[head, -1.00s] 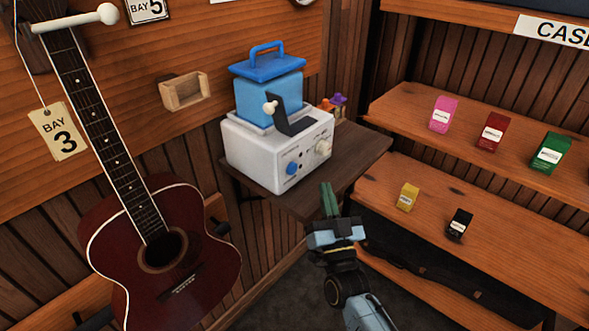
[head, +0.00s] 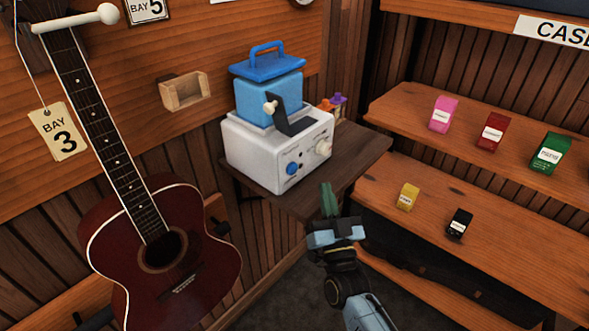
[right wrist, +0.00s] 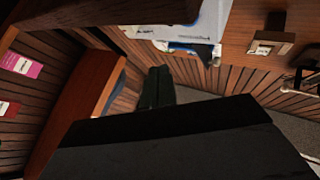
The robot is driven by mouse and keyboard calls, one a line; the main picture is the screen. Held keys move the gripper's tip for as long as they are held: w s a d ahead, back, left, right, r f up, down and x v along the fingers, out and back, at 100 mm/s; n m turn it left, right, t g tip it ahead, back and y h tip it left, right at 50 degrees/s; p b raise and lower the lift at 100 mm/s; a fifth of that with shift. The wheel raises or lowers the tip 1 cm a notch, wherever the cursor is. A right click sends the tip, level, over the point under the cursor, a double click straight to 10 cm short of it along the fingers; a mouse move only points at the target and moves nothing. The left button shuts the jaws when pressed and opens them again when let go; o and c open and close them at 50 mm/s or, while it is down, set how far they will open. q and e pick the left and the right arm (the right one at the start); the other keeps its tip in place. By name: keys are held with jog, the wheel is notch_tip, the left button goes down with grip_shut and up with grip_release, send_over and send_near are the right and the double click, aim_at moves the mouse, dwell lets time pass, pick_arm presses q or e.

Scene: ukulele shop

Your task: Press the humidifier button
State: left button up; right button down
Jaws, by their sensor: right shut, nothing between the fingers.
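The humidifier (head: 258,150) is a white box with a blue tank (head: 268,98) and a blue lidded handle on top, standing on a dark wooden corner shelf (head: 345,150). Its front has a round blue button (head: 292,169), a pale knob (head: 323,147) and small dark dots. My right gripper (head: 328,190) is shut and empty, with green fingers, in front of and below the shelf's front edge, apart from the humidifier. In the right wrist view the shut fingers (right wrist: 157,85) show at the middle, with part of the white humidifier (right wrist: 190,25) beyond. My left gripper is not in view.
A dark red guitar (head: 190,235) hangs at the left with a Bay 3 tag (head: 58,132). A small wooden box (head: 184,91) is on the wall. Shelves at the right hold several small boxes, including a yellow one (head: 407,197) and a black one (head: 459,223).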

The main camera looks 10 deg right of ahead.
aim_at(293, 169)
dwell(0.5)
